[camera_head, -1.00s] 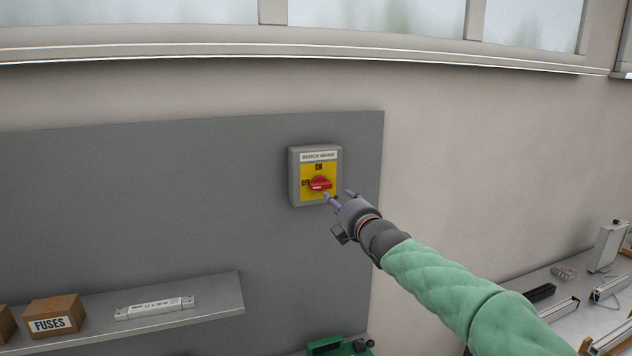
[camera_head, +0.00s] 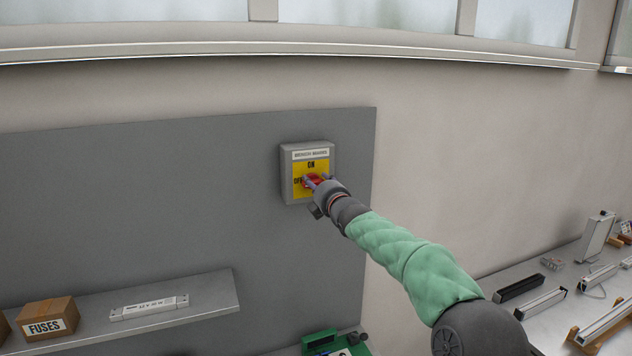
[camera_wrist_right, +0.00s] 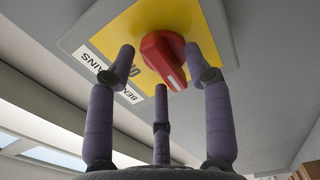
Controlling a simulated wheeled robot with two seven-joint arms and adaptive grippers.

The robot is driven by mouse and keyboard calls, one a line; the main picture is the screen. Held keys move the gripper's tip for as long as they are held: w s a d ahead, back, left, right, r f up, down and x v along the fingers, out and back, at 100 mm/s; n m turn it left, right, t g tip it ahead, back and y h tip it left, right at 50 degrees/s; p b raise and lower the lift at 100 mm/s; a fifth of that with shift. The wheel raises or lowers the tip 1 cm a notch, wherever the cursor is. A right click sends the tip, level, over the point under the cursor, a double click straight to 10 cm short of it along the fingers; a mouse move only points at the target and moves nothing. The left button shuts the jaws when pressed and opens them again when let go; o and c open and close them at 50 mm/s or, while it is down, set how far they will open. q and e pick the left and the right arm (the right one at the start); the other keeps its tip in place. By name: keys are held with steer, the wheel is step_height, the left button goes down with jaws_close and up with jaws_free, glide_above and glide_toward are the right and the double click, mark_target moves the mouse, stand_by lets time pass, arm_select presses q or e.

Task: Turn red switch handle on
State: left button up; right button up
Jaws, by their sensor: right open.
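A grey switch box (camera_head: 290,165) with a yellow plate (camera_head: 325,164) is mounted on the grey wall panel. ON is printed at the top of the plate and OFF at its left. The red switch handle (camera_head: 312,181) is partly hidden by my right gripper (camera_head: 319,181) in the head view. In the right wrist view, the red handle (camera_wrist_right: 162,57) sits between the spread fingertips of my open right gripper (camera_wrist_right: 159,67). It has a white mark at one end. Gaps show beside the handle, and I see no firm grip. My left gripper is not in view.
A shelf (camera_head: 212,297) at lower left holds a fuses box (camera_head: 48,316) and a pale labelled unit (camera_head: 150,307). A green device (camera_head: 330,344) is at the bottom. A bench (camera_head: 590,320) with several parts is at right. The panel around the switch is clear.

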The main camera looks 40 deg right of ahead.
steer(key=shift+w+d, duration=0.1)
steer(key=shift+w, duration=0.3)
jaws_close()
